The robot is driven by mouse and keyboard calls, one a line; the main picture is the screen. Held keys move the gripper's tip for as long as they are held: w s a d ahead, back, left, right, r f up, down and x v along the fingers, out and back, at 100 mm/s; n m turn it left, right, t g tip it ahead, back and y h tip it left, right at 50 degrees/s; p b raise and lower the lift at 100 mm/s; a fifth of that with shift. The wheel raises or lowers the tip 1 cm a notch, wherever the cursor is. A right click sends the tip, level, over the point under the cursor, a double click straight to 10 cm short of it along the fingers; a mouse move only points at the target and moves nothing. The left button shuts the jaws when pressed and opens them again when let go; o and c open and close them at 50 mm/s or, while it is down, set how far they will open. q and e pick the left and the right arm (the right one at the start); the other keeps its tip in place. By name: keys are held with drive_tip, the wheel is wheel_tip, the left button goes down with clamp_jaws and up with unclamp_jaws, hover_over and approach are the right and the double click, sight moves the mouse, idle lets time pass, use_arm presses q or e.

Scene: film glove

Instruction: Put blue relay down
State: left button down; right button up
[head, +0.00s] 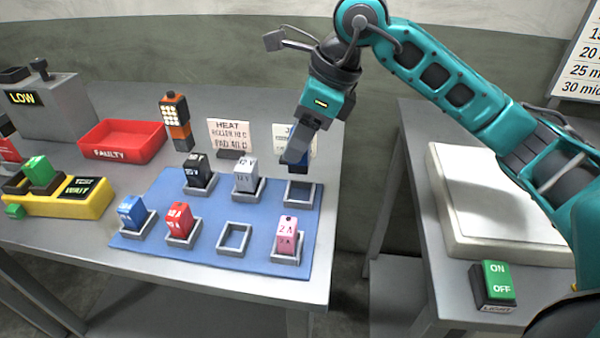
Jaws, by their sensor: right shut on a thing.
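My right gripper (296,152) reaches down over the back right of the blue mat (205,218). It is shut on a dark blue relay (300,167), mostly hidden behind the fingers. The held relay is just above or at the back right grey socket (301,194); I cannot tell whether it touches. Another blue relay (131,212) stands in the front left socket. My left gripper is not in view.
Black (196,173), white (245,175), red (180,222) and pink (287,235) relays stand in sockets. One front socket (234,238) is empty. A red FAULTY tray (123,141), yellow tester (60,198) and sign cards (230,135) stand around the mat.

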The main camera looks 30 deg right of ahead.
sight(300, 169)
drive_tip(key=shift+f, duration=3.5)
drive_tip(key=shift+f+b, duration=0.2)
drive_tip(key=shift+b, duration=0.25)
drive_tip(key=o, duration=1.1)
drive_tip(key=shift+r, duration=0.15)
drive_tip(key=shift+r+p, duration=0.2)
drive_tip(key=shift+p, duration=0.1)
drive_tip(key=v, duration=1.1)
drive_tip(key=shift+s+d+r+p, duration=0.1)
drive_tip(key=shift+d+r+p, duration=0.05)
drive_tip(key=shift+r+p, duration=0.2)
